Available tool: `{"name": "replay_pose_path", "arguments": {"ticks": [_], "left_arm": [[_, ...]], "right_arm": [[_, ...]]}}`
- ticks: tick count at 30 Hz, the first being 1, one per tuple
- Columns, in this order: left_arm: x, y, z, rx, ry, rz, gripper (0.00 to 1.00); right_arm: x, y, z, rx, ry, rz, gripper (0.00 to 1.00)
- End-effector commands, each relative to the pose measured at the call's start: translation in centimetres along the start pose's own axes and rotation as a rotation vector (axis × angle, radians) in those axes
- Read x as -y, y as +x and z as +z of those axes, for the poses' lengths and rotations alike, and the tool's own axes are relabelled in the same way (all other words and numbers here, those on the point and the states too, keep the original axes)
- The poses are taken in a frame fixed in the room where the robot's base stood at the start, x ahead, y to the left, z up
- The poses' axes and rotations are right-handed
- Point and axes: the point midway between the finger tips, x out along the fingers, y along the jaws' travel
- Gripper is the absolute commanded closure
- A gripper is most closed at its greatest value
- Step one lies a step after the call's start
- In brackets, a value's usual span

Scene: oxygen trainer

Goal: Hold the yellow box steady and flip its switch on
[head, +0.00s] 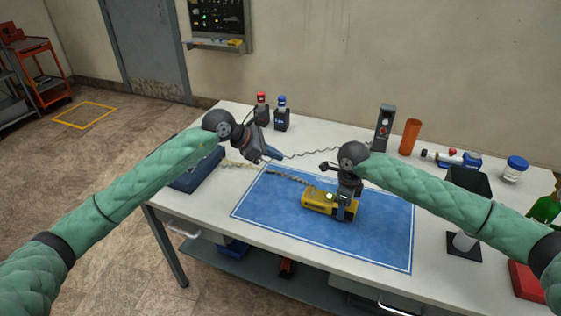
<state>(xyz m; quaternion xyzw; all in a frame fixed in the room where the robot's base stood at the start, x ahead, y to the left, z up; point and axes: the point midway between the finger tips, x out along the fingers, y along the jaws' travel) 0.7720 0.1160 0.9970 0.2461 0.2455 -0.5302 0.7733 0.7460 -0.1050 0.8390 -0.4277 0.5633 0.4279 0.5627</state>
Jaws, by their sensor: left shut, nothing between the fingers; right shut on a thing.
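The yellow box (317,201) lies on the blue mat (283,226), with a small pale green spot on its upper side. My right gripper (343,212) points down at the box's right end and is shut on it, hiding part of that end. My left gripper (273,155) is shut and empty, above the table at the mat's back left edge, apart from the box. The switch itself is too small to make out.
A dark blue case (197,178) stands at the table's left edge. A coiled cable (285,175) runs towards the box. Two small bottles (282,113), a dark upright device (384,128) and an orange cylinder (410,137) stand at the back. The mat's front is clear.

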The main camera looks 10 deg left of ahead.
Motion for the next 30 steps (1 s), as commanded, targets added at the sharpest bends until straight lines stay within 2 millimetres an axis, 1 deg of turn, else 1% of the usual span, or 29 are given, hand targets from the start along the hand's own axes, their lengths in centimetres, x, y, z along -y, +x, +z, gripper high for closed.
{"name": "replay_pose_path", "arguments": {"ticks": [12, 13, 16, 17, 26, 30], "left_arm": [[-0.1, -0.2, 0.1, 0.0, 0.0, 0.0, 1.0], [-0.1, -0.2, 0.1, 0.0, 0.0, 0.0, 1.0], [-0.1, -0.2, 0.1, 0.0, 0.0, 0.0, 1.0], [-0.1, -0.2, 0.1, 0.0, 0.0, 0.0, 1.0], [-0.1, -0.2, 0.1, 0.0, 0.0, 0.0, 1.0], [-0.1, -0.2, 0.1, 0.0, 0.0, 0.0, 1.0]], "right_arm": [[0.0, -0.1, 0.0, 0.0, 0.0, 0.0, 0.74], [0.0, -0.1, 0.0, 0.0, 0.0, 0.0, 0.39], [0.0, 0.0, 0.0, 0.0, 0.0, 0.0, 0.19], [0.0, 0.0, 0.0, 0.0, 0.0, 0.0, 0.18], [0.0, -0.2, 0.0, 0.0, 0.0, 0.0, 0.18], [0.1, -1.3, 0.1, 0.002, 0.0, -0.002, 0.18]]}}
